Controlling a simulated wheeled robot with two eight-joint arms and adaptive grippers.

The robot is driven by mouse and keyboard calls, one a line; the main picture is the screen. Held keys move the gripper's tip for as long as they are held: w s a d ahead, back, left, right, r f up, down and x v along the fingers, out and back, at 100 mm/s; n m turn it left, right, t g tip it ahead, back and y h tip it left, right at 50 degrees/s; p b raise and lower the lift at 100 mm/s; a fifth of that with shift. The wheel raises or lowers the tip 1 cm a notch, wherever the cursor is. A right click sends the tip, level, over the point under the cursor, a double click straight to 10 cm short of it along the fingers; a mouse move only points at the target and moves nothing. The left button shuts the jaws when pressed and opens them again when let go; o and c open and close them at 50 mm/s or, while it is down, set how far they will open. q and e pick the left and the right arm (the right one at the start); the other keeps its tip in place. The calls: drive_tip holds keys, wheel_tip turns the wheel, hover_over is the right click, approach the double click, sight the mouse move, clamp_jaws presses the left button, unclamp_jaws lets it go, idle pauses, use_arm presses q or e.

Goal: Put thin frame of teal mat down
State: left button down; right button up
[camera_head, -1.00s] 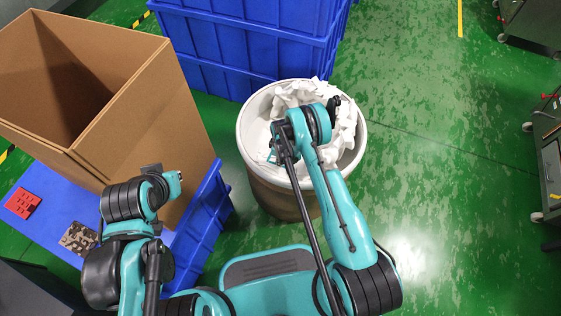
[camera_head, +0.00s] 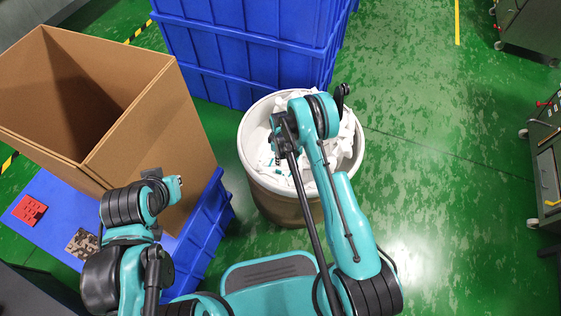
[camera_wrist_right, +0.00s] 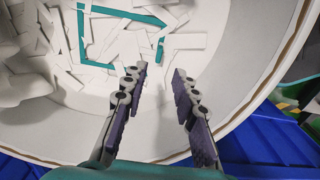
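The thin teal frame (camera_wrist_right: 97,58) lies among white strips and scraps inside the white-lined drum (camera_wrist_right: 240,72), in the right wrist view. Its long side and parts of two other sides show; white pieces cover some of it. My right gripper (camera_wrist_right: 159,76) is open and empty, its two dark-padded fingers apart over the drum's inside, with the frame beyond the fingertips. In the head view the right arm reaches over the drum (camera_head: 246,150), and its wrist hides part of the contents. My left gripper (camera_head: 172,185) is beside the cardboard box; its fingers are too small to judge.
A tall open cardboard box (camera_head: 150,130) stands left of the drum on a blue surface (camera_head: 50,215). A red piece (camera_head: 29,210) and a brown patterned piece (camera_head: 83,244) lie there. Stacked blue crates (camera_head: 245,60) stand behind the drum. Green floor right of it is clear.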

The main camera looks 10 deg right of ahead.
drive_tip(key=s+d+r+m+t, duration=0.1)
drive_tip(key=s+r+m+t, duration=0.1)
drive_tip(key=r, duration=1.3)
drive_tip(key=s+d+r+m+t, duration=0.1)
drive_tip(key=s+r+m, duration=0.15)
drive_tip(key=r, duration=1.25)
drive_tip(key=s+r+m+t, duration=0.1)
drive_tip(key=s+r+m, duration=0.1)
drive_tip(key=s, duration=0.4)
drive_tip(key=s+d+r+m+t, duration=0.1)
drive_tip(key=s+r+m, duration=0.1)
drive_tip(key=s+r, duration=0.3)
drive_tip(key=s+d+r+m+t, duration=0.1)
drive_tip(key=s+r, duration=0.3)
drive_tip(key=s, duration=0.5)
drive_tip(key=shift+s+r+m+t, duration=0.25)
drive_tip(key=shift+m+t, duration=0.35)
drive_tip(key=shift+m, duration=0.25)
drive_tip(key=shift+a, duration=0.1)
